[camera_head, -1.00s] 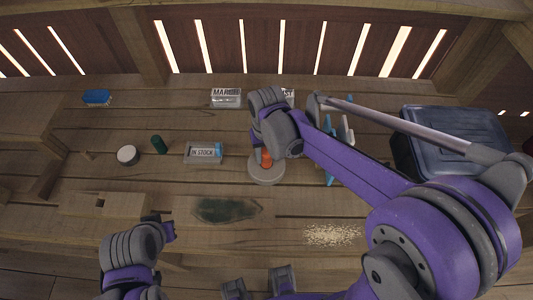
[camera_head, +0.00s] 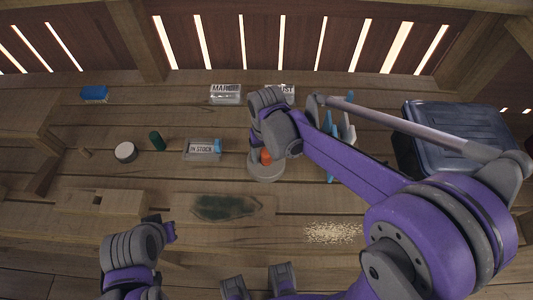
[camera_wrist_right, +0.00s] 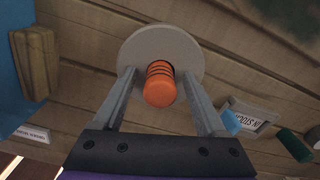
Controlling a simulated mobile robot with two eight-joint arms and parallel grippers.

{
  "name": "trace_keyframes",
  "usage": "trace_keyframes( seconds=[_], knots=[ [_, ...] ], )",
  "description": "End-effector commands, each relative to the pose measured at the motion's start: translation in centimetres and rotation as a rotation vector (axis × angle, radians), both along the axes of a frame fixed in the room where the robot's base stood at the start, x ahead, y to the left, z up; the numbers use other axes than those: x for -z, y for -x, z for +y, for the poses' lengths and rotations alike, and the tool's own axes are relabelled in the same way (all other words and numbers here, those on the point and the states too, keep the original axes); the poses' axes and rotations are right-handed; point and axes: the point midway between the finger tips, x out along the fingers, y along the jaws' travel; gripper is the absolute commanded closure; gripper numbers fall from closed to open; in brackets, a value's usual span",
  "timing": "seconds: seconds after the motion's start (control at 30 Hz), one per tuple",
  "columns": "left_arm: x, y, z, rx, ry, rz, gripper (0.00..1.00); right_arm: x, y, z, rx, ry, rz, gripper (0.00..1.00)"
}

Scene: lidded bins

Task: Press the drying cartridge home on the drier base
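The drying cartridge (camera_wrist_right: 160,84) is an orange ribbed cylinder. It stands over the drier base (camera_wrist_right: 136,50), a round grey disc on the wooden bench. In the head view the cartridge (camera_head: 265,156) and the base (camera_head: 268,174) show just below my right gripper (camera_head: 258,150). In the right wrist view the two fingers of my right gripper (camera_wrist_right: 158,76) are apart, one on each side of the cartridge, with a gap on both sides. How deep the cartridge sits is hidden. My left gripper (camera_head: 165,229) is low at the left, away from the base; its fingers are unclear.
Left of the base are an "IN STOCK" holder (camera_head: 203,150), a dark green cylinder (camera_head: 157,140) and a white-topped round jar (camera_head: 125,152). A dark lidded bin (camera_head: 455,135) stands at the right. Pale grains (camera_head: 333,233) and a dark green patch (camera_head: 225,208) lie in front.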

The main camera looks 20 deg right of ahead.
Motion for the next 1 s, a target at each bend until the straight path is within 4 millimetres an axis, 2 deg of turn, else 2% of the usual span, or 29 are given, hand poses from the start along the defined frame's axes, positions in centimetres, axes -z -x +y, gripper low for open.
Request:
trace_keyframes(
  seconds=[0.23, 0.33, 0.73, 0.9, 1.0],
  knots=[
    [0.0, 0.0, 0.0, 0.000, 0.000, 0.000, 1.00, -0.1, 0.0, 0.0, 0.000, 0.000, 0.000, 0.25],
    [-0.1, 0.0, 0.0, 0.000, 0.000, -0.001, 1.00, -0.9, 0.0, 0.0, 0.000, 0.000, 0.000, 0.25],
    [-1.0, -0.2, 0.0, 0.000, 0.000, -0.005, 1.00, -8.4, 0.0, 0.0, 0.000, 0.000, 0.000, 0.25],
    [-1.1, -0.3, 0.0, 0.000, 0.000, -0.005, 1.00, -10.3, 0.0, 0.0, 0.000, 0.000, 0.000, 0.25],
    [-1.1, -0.3, 0.0, 0.000, 0.000, -0.005, 1.00, -10.8, 0.0, 0.0, 0.000, 0.000, 0.000, 0.25]
  ],
)
